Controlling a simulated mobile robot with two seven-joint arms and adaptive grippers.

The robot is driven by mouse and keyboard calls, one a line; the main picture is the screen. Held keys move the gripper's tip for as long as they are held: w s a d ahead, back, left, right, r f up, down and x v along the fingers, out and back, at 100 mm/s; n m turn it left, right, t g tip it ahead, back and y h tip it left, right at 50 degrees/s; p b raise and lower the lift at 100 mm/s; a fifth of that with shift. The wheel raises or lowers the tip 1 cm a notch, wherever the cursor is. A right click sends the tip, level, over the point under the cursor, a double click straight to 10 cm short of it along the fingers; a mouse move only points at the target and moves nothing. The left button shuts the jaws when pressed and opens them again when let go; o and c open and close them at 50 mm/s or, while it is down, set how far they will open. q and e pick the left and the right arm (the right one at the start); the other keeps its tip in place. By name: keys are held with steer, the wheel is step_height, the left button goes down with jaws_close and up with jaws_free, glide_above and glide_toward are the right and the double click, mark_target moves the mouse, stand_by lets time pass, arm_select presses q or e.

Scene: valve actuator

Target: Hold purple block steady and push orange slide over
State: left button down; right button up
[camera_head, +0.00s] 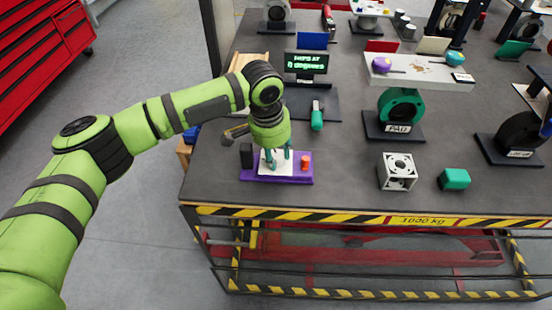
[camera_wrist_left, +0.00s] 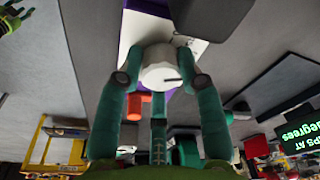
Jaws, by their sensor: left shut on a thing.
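The purple block (camera_head: 249,179) is a flat base lying near the table's front left edge, with a white plate on top. A small orange piece (camera_head: 305,162) stands on its right part; it also shows in the left wrist view (camera_wrist_left: 135,106). A dark upright block (camera_head: 246,156) is at its left end. My left gripper (camera_head: 274,163) points down over the plate. In the left wrist view its teal fingers are closed around a white round knob (camera_wrist_left: 161,67). A lime-green part, perhaps my right gripper (camera_wrist_left: 14,20), shows at that view's upper left corner, too small to judge.
A screen (camera_head: 306,62) and a teal-handled tool (camera_head: 317,116) stand behind the block. A white fan-like cube (camera_head: 397,171) and a green block (camera_head: 454,179) lie to the right. The table between the purple block and the cube is clear.

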mark_target(276, 155)
arm_select(q)
step_height(276, 155, up, 9)
steer(key=shift+f, duration=4.1)
steer(key=shift+s+f, duration=0.1)
steer(key=shift+f, duration=0.35)
